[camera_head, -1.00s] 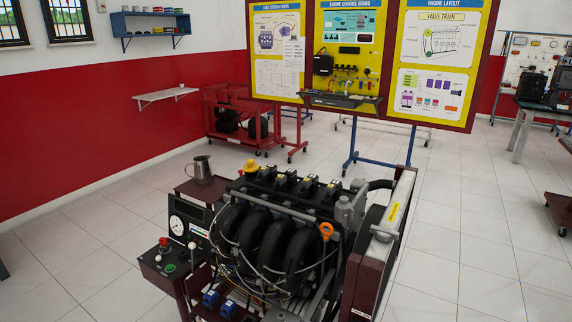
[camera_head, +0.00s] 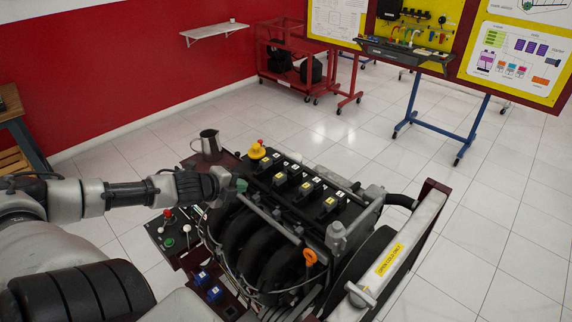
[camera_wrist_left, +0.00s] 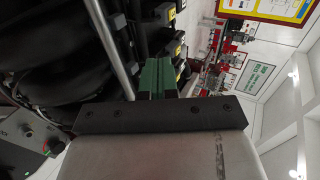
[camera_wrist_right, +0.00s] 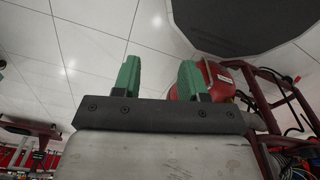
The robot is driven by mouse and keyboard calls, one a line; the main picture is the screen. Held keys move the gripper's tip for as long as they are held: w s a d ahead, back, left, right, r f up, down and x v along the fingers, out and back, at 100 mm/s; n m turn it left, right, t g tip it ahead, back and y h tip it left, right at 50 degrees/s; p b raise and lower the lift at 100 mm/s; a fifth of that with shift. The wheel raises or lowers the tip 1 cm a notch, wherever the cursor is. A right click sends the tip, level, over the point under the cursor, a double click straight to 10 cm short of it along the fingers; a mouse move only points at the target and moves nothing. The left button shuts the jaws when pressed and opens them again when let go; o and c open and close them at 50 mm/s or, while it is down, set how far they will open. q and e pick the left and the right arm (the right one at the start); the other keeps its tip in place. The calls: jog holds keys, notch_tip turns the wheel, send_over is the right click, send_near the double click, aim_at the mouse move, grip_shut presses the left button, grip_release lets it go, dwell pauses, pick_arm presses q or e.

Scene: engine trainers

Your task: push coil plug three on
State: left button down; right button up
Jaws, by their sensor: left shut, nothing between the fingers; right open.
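The engine's coils and their plugs form a row of black blocks with small yellow and white labels (camera_head: 306,188) along the engine top in the head view. Their numbers are too small to read, so I cannot tell which is plug three or how far on any plug sits. My left gripper (camera_head: 241,186) is shut and empty, at the near-left side of the coil row, over the intake side. In the left wrist view its green fingers (camera_wrist_left: 158,78) are together, with labelled coil blocks (camera_wrist_left: 181,47) beyond them. My right gripper (camera_wrist_right: 158,78) is open and empty in the right wrist view.
A metal rail (camera_head: 268,217) runs between the black intake pipes and the coils. A yellow cap (camera_head: 257,152) and a steel jug (camera_head: 208,146) stand at the far left. An orange ring (camera_head: 310,257) and the radiator (camera_head: 400,250) are at the near right.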

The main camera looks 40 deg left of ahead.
aim_at(277, 177)
pick_arm(q)
jog(key=b+x, duration=0.3)
jog(key=b, duration=0.1)
jog(key=shift+w+a+f, duration=0.1)
jog(key=shift+w+f, duration=0.15)
jog(key=shift+f, duration=0.05)
jog(key=shift+w+f+b, duration=0.1)
jog(key=shift+w+b, duration=0.1)
jog(key=shift+b, duration=0.2)
jog(key=shift+w+f, duration=0.25)
jog(key=shift+w, duration=0.2)
jog(key=shift+w+d+f+p, duration=0.2)
jog(key=shift+w+f, duration=0.15)
jog(key=shift+w, duration=0.85)
jog(key=shift+w+d+f+p, duration=0.1)
jog(key=shift+w+f+p, duration=0.15)
jog(key=shift+w, duration=1)
jog(key=shift+w+d+f+p, duration=0.15)
jog(key=shift+w+f, duration=0.25)
jog(key=shift+w, duration=0.8)
pick_arm(e)
jog(key=shift+s+a+f, duration=0.1)
jog(key=shift+s+f, duration=0.15)
jog(key=shift+f, duration=0.35)
jog(key=shift+s+a+f, duration=0.1)
jog(key=shift+s+f, duration=0.2)
jog(key=shift+f, duration=0.35)
jog(key=shift+s+f, duration=0.25)
jog(key=shift+f, duration=0.35)
